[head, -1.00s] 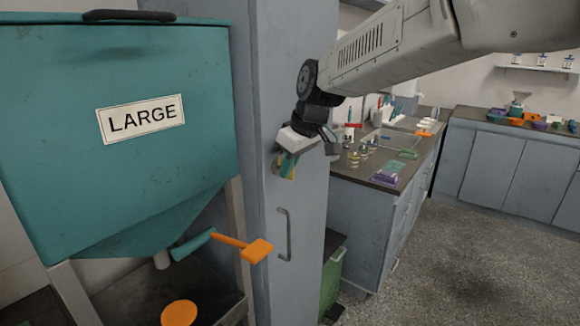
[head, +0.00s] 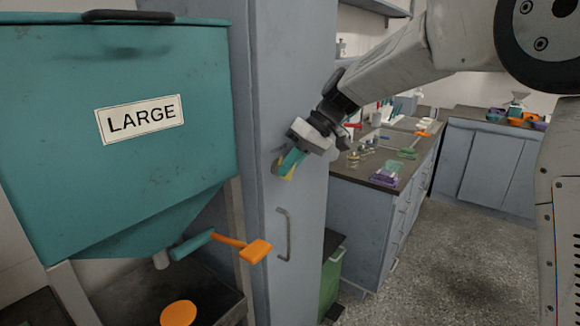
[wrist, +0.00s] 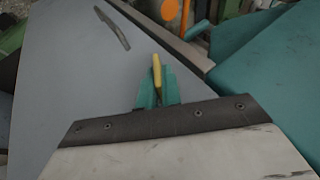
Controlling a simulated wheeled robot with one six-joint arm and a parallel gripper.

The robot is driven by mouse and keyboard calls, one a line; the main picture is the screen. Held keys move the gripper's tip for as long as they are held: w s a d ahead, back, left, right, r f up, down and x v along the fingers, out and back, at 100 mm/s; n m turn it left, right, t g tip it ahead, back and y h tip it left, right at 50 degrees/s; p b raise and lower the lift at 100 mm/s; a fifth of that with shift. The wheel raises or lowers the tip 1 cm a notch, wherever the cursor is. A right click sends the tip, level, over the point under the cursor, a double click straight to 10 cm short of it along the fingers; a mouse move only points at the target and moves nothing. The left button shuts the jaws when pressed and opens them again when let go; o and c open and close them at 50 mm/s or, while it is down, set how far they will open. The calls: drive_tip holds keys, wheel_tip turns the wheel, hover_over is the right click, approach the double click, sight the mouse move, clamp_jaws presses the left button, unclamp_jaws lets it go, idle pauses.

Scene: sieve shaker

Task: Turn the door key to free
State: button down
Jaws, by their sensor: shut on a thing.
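The tall blue-grey cabinet door (head: 290,70) stands left of centre in the head view, with a vertical bar handle (head: 284,234). My gripper (head: 286,166) is at the door above the handle, its teal fingers tilted down to the left. A yellow key (head: 289,174) shows at the fingertips, against the door. In the wrist view the key (wrist: 157,70) sits between the teal fingers (wrist: 145,92), which are shut on it. The lock around the key is hidden. The door looks closed, and its handle (wrist: 113,28) lies at the upper left of the wrist view.
A teal hopper (head: 60,120) labelled LARGE, with an orange-ended lever (head: 254,250) below it, stands left of the door. A counter (head: 372,180) with small items is at the right. A green bin (head: 331,275) stands below. The floor (head: 430,270) at the right is clear.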

drive_tip(key=g+y, duration=0.1)
drive_tip(key=m+g+y, duration=0.1)
drive_tip(key=g+y, duration=0.2)
drive_tip(key=shift+w+d+f+m, duration=0.15)
drive_tip(key=shift+f+m, duration=0.15)
drive_tip(key=g+y, duration=0.1)
drive_tip(key=m+g+y, duration=0.1)
drive_tip(key=g+y, duration=0.1)
drive_tip(key=y, duration=0.1)
drive_tip(key=shift+f+m, duration=0.25)
drive_tip(key=shift+m, duration=0.05)
drive_tip(key=shift+y, duration=0.3)
drive_tip(key=c, duration=1.6)
unclamp_jaws()
drive_tip(key=shift+v, duration=3.9)
drive_tip(key=shift+w+f, duration=0.1)
